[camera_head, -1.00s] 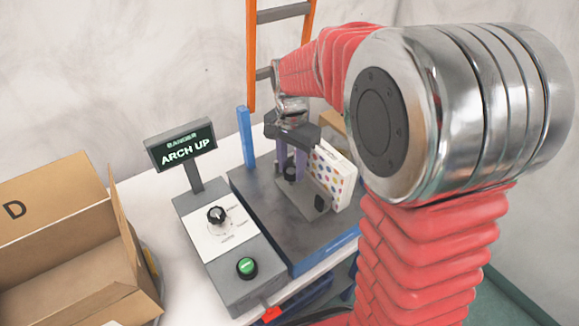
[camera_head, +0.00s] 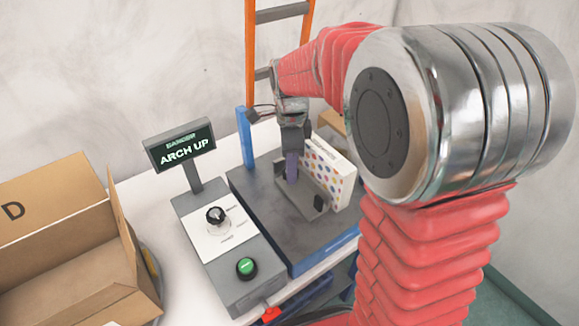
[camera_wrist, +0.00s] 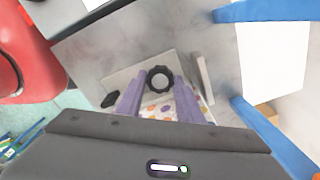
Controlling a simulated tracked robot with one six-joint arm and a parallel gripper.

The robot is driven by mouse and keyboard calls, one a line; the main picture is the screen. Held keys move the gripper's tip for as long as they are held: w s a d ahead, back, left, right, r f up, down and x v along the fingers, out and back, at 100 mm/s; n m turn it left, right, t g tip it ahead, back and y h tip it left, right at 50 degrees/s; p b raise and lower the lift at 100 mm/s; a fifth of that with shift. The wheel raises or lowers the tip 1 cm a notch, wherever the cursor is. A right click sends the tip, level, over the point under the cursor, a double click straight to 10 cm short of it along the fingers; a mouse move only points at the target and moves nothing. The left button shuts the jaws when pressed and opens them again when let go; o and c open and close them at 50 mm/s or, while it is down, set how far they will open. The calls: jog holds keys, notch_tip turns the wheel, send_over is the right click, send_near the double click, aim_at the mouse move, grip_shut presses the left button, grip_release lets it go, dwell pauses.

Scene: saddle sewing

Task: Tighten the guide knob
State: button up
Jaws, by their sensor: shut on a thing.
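A black round guide knob (camera_wrist: 160,79) sits between my two purple fingers in the wrist view, over a light grey fixture plate. My gripper (camera_wrist: 159,82) is shut on it. In the head view my gripper (camera_head: 292,177) points down at the grey fixture (camera_head: 303,200), seen nearly edge-on, and hides the knob. A white box with coloured dots (camera_head: 331,170) stands upright against the fixture's right side. A small black block (camera_head: 319,203) is at the fixture's front right.
A control box with a dial (camera_head: 216,216) and a green button (camera_head: 246,266) is left of the fixture. A sign (camera_head: 181,146) reads "ARCH UP". A blue post (camera_head: 244,137) stands behind. An open cardboard box (camera_head: 60,215) is at left. An orange ladder (camera_head: 251,55) is behind.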

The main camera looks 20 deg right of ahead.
jog(key=shift+m, duration=0.4)
jog(key=o, duration=0.8)
jog(key=shift+c, duration=0.2)
jog(key=shift+r, duration=0.15)
notch_tip(320, 180, up, 14)
jog(key=shift+f, duration=0.25)
